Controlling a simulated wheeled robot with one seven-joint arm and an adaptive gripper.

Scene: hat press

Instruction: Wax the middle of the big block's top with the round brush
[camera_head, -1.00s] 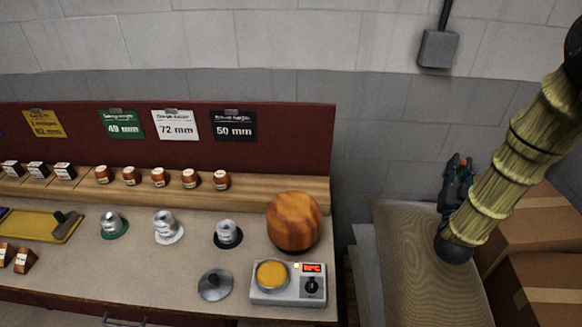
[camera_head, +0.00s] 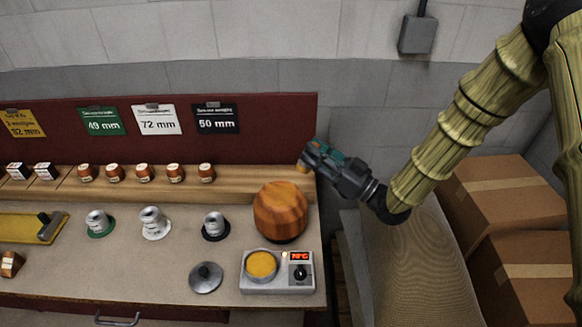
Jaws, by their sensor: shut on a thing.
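The big block (camera_head: 280,209) is a rounded, reddish-brown wooden form standing at the right end of the bench. My gripper (camera_head: 312,157) is up and to the right of it, apart from it, pointing left. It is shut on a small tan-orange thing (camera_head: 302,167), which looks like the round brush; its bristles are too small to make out. The held thing is near the right end of the wooden shelf in the picture. An open pot of yellow-orange wax (camera_head: 261,264) sits on a grey heater (camera_head: 277,286) in front of the block.
A round metal lid (camera_head: 206,277) lies left of the heater. Several metal weights on coloured bases, one black-based (camera_head: 215,226), stand further left. The wooden shelf (camera_head: 240,184) with small labelled blocks runs behind. Cardboard boxes (camera_head: 505,195) stand at the right.

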